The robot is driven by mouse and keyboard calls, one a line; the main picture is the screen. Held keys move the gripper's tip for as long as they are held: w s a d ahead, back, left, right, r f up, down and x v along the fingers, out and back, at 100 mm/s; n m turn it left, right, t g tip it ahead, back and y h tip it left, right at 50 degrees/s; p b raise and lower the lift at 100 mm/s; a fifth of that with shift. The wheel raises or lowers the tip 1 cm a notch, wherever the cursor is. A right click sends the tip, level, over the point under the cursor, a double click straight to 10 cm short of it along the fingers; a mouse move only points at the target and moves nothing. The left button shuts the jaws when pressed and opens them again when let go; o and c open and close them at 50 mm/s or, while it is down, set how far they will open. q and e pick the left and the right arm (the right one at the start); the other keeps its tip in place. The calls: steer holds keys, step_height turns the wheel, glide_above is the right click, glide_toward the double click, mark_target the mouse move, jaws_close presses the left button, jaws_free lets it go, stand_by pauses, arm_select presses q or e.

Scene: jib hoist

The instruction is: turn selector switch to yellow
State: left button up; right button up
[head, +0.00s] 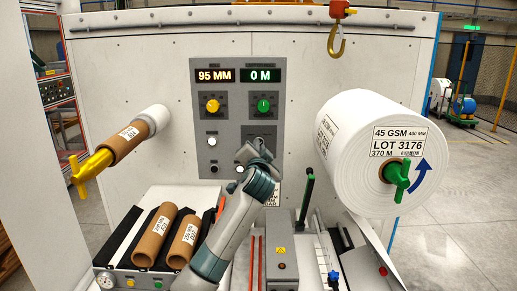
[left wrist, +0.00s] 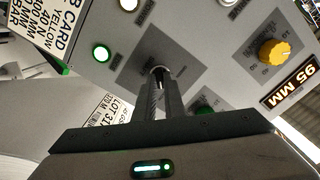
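The selector switch (left wrist: 159,72) is on a dark square plate of the grey control panel (head: 229,72). In the head view my left gripper (head: 252,155) is in front of that plate (head: 262,133) and hides most of the switch. In the left wrist view my left gripper (left wrist: 160,88) has its two fingers close together, with the switch's small handle between their tips. They look shut on it, though the contact is partly hidden. Which way the switch points cannot be read. My right gripper is not in view.
Above are a yellow knob (head: 212,106), a green knob (head: 263,106) and displays reading 95 MM and 0 M. A white roll (head: 350,150) stands out at right, a cardboard core (head: 130,138) on a shaft at left. A hook (head: 337,40) hangs above.

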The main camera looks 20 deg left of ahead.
arm_select(q)
steer(key=o, duration=0.4)
steer(key=shift+s+d, duration=0.1)
steer(key=shift+s, duration=0.05)
steer(key=shift+b+v, duration=3.75)
steer(key=shift+v, duration=4.85)
